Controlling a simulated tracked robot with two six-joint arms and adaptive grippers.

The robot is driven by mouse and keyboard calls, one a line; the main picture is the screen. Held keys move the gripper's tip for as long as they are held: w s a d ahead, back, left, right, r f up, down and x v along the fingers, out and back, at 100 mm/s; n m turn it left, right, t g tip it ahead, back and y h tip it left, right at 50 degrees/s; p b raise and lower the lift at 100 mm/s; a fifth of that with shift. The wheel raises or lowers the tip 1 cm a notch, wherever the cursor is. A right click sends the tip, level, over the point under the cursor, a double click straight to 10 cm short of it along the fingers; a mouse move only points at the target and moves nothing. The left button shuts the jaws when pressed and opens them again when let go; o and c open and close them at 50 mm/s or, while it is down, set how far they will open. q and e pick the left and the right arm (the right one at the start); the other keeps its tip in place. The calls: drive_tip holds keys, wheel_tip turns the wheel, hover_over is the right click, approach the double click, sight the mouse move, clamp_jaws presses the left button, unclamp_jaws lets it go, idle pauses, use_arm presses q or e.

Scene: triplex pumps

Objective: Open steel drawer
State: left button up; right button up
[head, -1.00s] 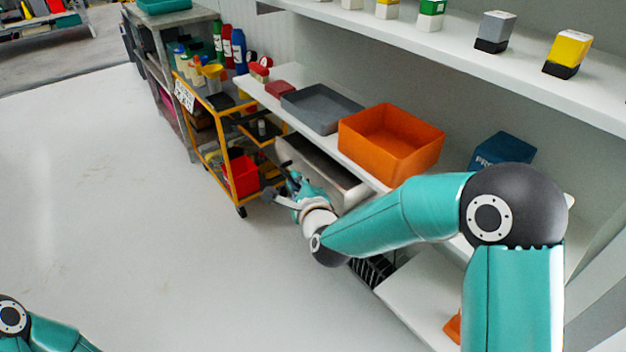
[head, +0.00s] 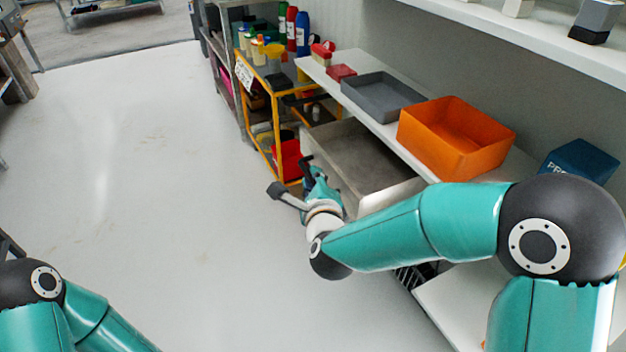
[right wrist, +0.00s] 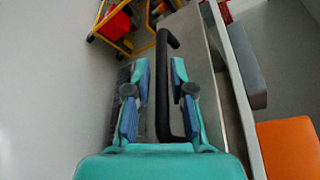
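The steel drawer (head: 365,160) under the white shelf stands pulled out, and its empty inside shows. Its black bar handle (right wrist: 162,85) runs lengthwise in the right wrist view. My right gripper (head: 312,182) is at the drawer front in the head view. In the right wrist view its fingers (right wrist: 160,95) are spread on either side of the handle. A gap shows between the left finger and the bar; the right finger is close to it, and I cannot tell if it touches. My left gripper is out of view; only the left arm shows.
An orange bin (head: 455,137) and a grey tray (head: 382,97) sit on the shelf above the drawer. A yellow cart (head: 262,130) with a red bin (head: 288,160) stands just beyond the drawer. The floor to the left is clear.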

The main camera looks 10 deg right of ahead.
drive_tip(key=shift+s+r, duration=0.1)
drive_tip(key=shift+r, duration=0.05)
drive_tip(key=v, duration=1.1)
drive_tip(key=shift+s, duration=0.4)
